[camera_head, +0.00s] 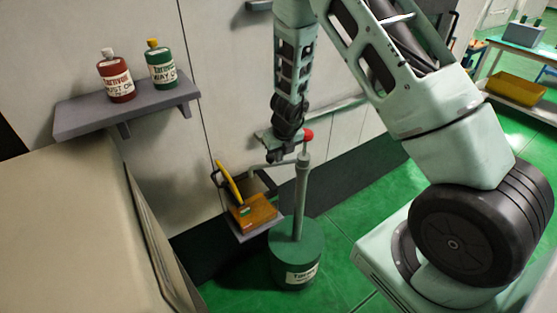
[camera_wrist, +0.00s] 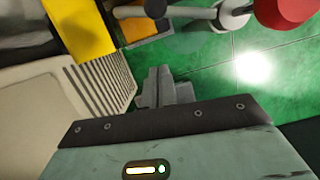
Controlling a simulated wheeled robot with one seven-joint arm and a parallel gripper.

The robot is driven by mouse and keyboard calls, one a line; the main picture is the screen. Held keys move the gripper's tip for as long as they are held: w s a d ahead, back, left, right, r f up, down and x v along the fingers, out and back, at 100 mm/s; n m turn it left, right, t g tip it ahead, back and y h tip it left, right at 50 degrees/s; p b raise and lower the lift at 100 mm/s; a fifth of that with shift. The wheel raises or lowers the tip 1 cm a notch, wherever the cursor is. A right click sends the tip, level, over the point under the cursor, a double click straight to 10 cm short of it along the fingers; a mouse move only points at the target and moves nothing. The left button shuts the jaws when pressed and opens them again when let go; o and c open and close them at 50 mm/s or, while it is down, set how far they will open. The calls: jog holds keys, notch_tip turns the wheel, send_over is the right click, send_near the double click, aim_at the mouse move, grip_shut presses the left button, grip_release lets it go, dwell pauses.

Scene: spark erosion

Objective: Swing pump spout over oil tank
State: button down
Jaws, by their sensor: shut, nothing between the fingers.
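The pump is a grey post (camera_head: 300,195) on a green drum (camera_head: 296,255), with a red knob (camera_head: 308,134) on top. Its thin spout (camera_head: 262,166) points left from the upper post; its tip appears near the oil tank's back side, but I cannot tell whether it is directly above. The oil tank (camera_head: 256,213) is a small box with an amber top, left of the drum. My gripper (camera_head: 275,153) is beside the red knob, above the spout. In the wrist view the gripper's fingers (camera_wrist: 166,88) are shut and empty; the knob (camera_wrist: 288,12) and pale spout (camera_wrist: 195,12) are at the top edge.
A yellow bar (camera_head: 228,182) stands at the oil tank's left, close to the spout. A shelf (camera_head: 90,116) holds a red bottle (camera_head: 117,82) and a green bottle (camera_head: 160,66). A beige cabinet (camera_head: 70,235) fills the lower left. Green floor (camera_head: 340,225) is clear right of the drum.

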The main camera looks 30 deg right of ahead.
jog(key=shift+p+v, duration=0.35)
jog(key=shift+v, duration=1.65)
